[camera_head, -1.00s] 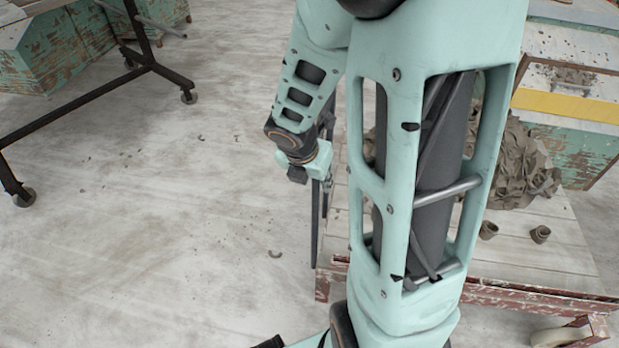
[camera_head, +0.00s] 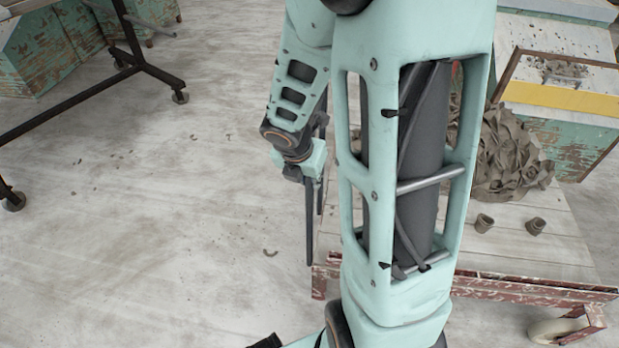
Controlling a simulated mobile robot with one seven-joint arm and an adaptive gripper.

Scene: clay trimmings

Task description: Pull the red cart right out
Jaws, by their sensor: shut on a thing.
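The red cart (camera_head: 553,292) stands at the lower right, with a pale plank deck and worn red edges. A heap of grey-brown clay trimmings (camera_head: 508,160) and two small clay cups (camera_head: 535,226) are on its deck. Dark upright bars (camera_head: 310,232) at the cart's left end look like its handle. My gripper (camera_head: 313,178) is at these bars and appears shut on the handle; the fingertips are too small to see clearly. My arm hides the left part of the deck and most of that end.
A teal bench (camera_head: 570,140) with a yellow strip stands close behind the cart at the right. A dark wheeled frame (camera_head: 80,95) stands at the upper left, near worn teal cabinets (camera_head: 55,45). The floor (camera_head: 170,240) left of the cart is open, with small scattered scraps.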

